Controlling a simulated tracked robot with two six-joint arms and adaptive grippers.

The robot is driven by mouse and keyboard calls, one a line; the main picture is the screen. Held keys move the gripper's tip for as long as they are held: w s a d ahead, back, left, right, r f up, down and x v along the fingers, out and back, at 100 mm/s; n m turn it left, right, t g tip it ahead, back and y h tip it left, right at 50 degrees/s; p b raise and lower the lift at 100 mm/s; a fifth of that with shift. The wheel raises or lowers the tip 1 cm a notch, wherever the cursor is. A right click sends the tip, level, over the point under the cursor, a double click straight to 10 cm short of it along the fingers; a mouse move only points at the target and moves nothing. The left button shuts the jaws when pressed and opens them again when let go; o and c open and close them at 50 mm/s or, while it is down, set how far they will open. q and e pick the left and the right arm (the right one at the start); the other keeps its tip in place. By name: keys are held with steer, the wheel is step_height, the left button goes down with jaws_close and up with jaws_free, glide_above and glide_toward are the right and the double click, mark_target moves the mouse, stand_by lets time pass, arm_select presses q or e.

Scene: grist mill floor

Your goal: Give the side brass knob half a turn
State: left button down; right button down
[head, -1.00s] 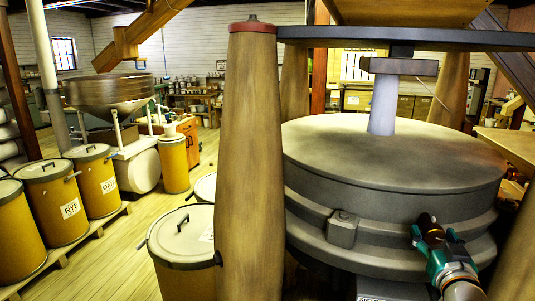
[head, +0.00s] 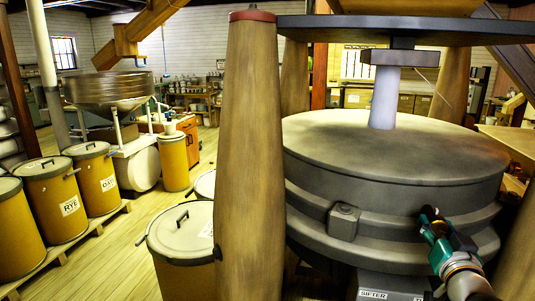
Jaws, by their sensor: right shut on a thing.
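My right gripper (head: 431,218), with teal parts, reaches up from the lower right to the side of the round grey millstone casing (head: 395,150). Its jaws are shut at the casing's lower side wall. A small dark brownish bit, likely the side brass knob (head: 429,211), shows at the fingertips. The gripper hides most of it, so I cannot see how far the knob is turned. My left gripper is not in view.
A thick wooden post (head: 250,150) stands left of the casing. A small grey box (head: 343,221) juts from the casing. A sifter label (head: 372,294) shows below. Lidded drums (head: 183,240) stand at left, with open floor between.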

stand_by(0.3)
steer(key=shift+f+m+b, duration=0.1)
steer(key=shift+m+b, duration=1)
steer(key=shift+b, duration=0.05)
steer(key=shift+m, duration=0.3)
steer(key=shift+m+b, duration=0.6)
steer(key=shift+b, duration=0.3)
steer(key=shift+m+b, duration=0.55)
steer(key=shift+m, duration=0.15)
